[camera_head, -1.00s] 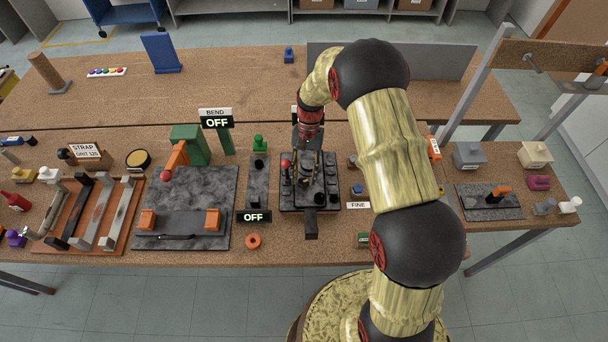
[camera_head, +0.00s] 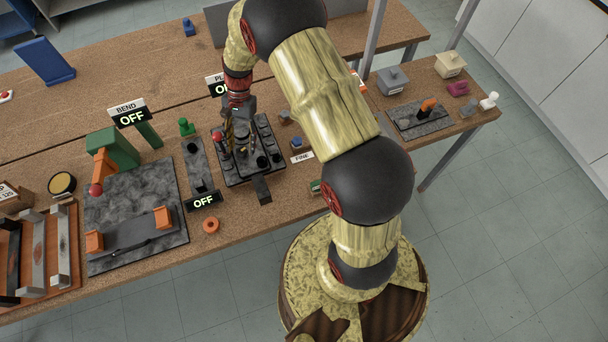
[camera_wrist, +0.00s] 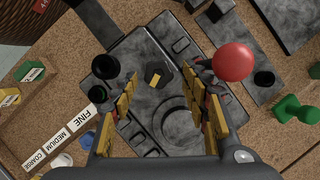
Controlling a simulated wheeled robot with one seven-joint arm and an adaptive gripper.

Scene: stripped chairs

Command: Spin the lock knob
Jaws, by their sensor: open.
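A dark knob with a yellow mark (camera_wrist: 158,76), which looks like the lock knob, stands on the dark fixture (camera_wrist: 135,48) in the wrist view. My gripper (camera_wrist: 165,100) is open, with its yellow-padded fingers on either side of the knob in that picture. I cannot tell whether either finger touches it. A round dark disc (camera_wrist: 180,125) lies below the knob in the picture. In the head view my gripper (camera_head: 240,130) points down over the fixture (camera_head: 236,178) and hides the knob.
A red ball (camera_wrist: 232,62) sits close by my right finger. Black balls (camera_wrist: 105,67) are left of my left finger. Left of the fixture are an OFF display (camera_head: 203,201), an orange ring (camera_head: 211,225) and the bending station (camera_head: 145,220).

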